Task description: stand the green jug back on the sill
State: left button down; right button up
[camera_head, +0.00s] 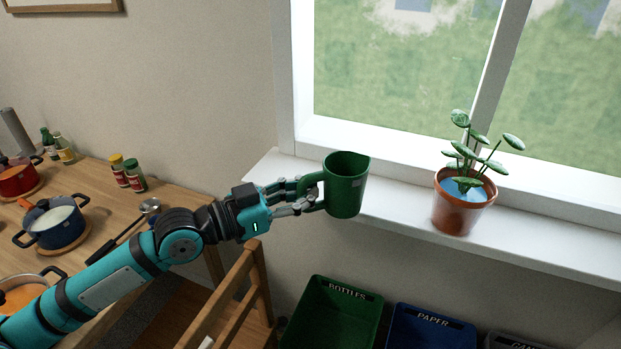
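The green jug (346,188) is upright at the left part of the white window sill (403,208), with its handle toward the left. Its base overlaps the sill's front edge in the picture; I cannot tell whether it rests on the sill or hangs just in front of or above it. My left gripper (309,195) reaches in from the left, with its fingers closed around the jug's handle. The fingers partly hide the handle. My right gripper is not in view.
A potted plant (462,206) stands on the sill to the right, with bare sill between it and the jug. Below are a green bottles bin (333,318) and a blue paper bin (428,330). A wooden chair (262,285) stands under my arm. Pots (55,226) are at left.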

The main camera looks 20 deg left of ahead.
pick_arm(q)
jog(key=w+a, duration=0.1)
jog(key=w, duration=0.2)
jog(key=w+a+b, duration=0.1)
jog(key=w+a, duration=0.1)
jog(key=w, duration=0.2)
jog(key=w+a+f, duration=0.1)
jog(key=w, duration=0.3)
jog(key=shift+a, duration=0.2)
jog(key=shift+w+a+f, duration=0.1)
jog(key=shift+w+f, duration=0.05)
jog(key=shift+f, duration=0.05)
notch_tip(320, 180, down, 3)
jog(key=shift+f, duration=0.2)
jog(key=c, duration=1.5)
grip_release()
jog(key=shift+b+v, duration=2.65)
jog(key=shift+v, duration=3.4)
